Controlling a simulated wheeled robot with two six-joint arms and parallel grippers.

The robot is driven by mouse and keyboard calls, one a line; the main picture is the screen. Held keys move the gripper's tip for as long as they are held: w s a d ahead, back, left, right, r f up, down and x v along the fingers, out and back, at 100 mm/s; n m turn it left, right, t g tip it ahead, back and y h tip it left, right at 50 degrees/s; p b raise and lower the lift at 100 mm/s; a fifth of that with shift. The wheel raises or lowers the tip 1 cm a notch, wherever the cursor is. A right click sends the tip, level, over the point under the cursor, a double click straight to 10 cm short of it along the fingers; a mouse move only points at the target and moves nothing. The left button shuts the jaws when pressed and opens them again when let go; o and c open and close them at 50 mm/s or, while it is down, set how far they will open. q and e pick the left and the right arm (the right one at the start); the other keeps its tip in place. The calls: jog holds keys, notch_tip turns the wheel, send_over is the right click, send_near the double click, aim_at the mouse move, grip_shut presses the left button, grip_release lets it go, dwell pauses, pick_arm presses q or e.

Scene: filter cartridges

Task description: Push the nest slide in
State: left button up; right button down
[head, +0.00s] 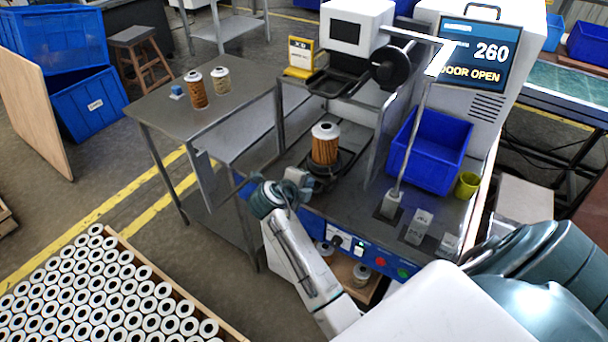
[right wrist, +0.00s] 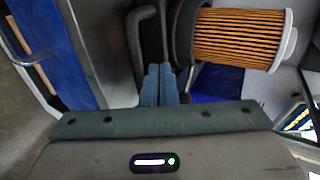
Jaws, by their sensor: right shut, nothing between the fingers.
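The nest slide (head: 318,184) is a dark holder on the machine's front deck. An orange pleated filter cartridge (head: 325,150) with a white top stands upright in it. In the right wrist view, the dark nest (right wrist: 186,32) holds the cartridge (right wrist: 240,40), seen sideways. My right gripper (head: 303,183) is at the near side of the nest, fingers shut and empty. In the right wrist view, its fingertips (right wrist: 160,75) are close to the dark nest parts; I cannot tell whether they touch. My left gripper is not in view.
A blue bin (head: 430,150) and a yellow cup (head: 467,185) stand right of the nest. Two cartridges (head: 196,90) (head: 220,80) stand on the left side table. A crate of many white-topped cartridges (head: 100,290) lies at lower left.

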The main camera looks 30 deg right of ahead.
aim_at(320, 168)
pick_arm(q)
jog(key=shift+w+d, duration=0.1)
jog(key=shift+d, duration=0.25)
pick_arm(e)
jog(key=shift+d+f, duration=0.2)
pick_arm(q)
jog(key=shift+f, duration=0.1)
